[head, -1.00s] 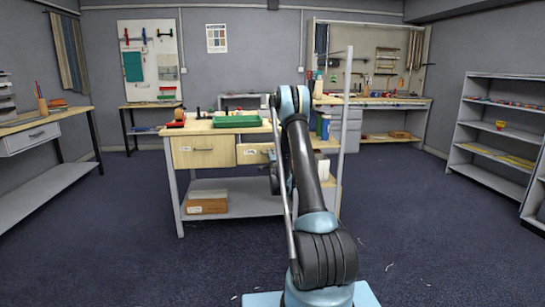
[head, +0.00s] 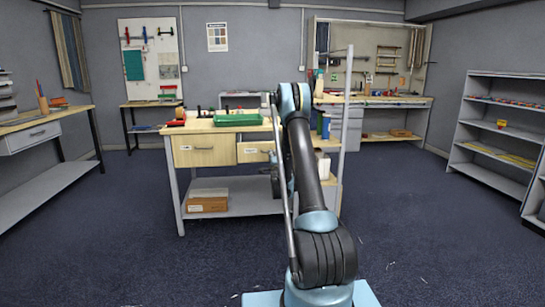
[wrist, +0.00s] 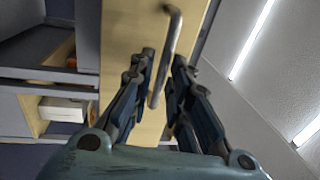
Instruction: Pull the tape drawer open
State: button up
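The workbench has a left wooden drawer (head: 204,151) and a right wooden drawer (head: 250,153), both with small labels too small to read. My arm covers part of the right drawer. I cannot read which one is the tape drawer. In the wrist view a pale wooden drawer front (wrist: 122,30) fills the middle, with a grey metal bar handle (wrist: 172,28) on it. My gripper (wrist: 164,62) is open, with one finger on each side of the handle. The handle lies between the fingers, and I see a gap beside it. The gripper is mostly hidden behind my arm in the head view.
A green tray (head: 237,119) and red items (head: 177,119) lie on the bench top. A cardboard box (head: 207,202) sits on the lower shelf (head: 245,201). Grey shelving (head: 500,130) stands at the right, a side table (head: 42,132) at the left. The floor before the bench is clear.

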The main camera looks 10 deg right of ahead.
jog(key=shift+s+f, duration=0.25)
jog(key=shift+s, duration=0.8)
jog(key=shift+s+f, duration=0.2)
jog(key=shift+s, duration=0.8)
jog(key=s+r+n+g, duration=0.4)
jog(key=s+r, duration=0.4)
jog(key=s+r+n+g, duration=0.3)
jog(key=s+n+g, duration=0.2)
jog(key=s, duration=1)
jog(key=s+f+n+g, duration=0.3)
jog(key=s, duration=1.1)
jog(key=s+f+n+g, duration=0.3)
jog(key=s+f, duration=0.1)
jog(key=s, duration=1.1)
jog(key=s+f+n+g, duration=0.2)
jog(key=s+f+n, duration=0.1)
jog(key=s, duration=1.1)
jog(key=shift+s+f+g, duration=0.4)
jog(key=shift+f, duration=0.05)
jog(key=shift+d, duration=0.1)
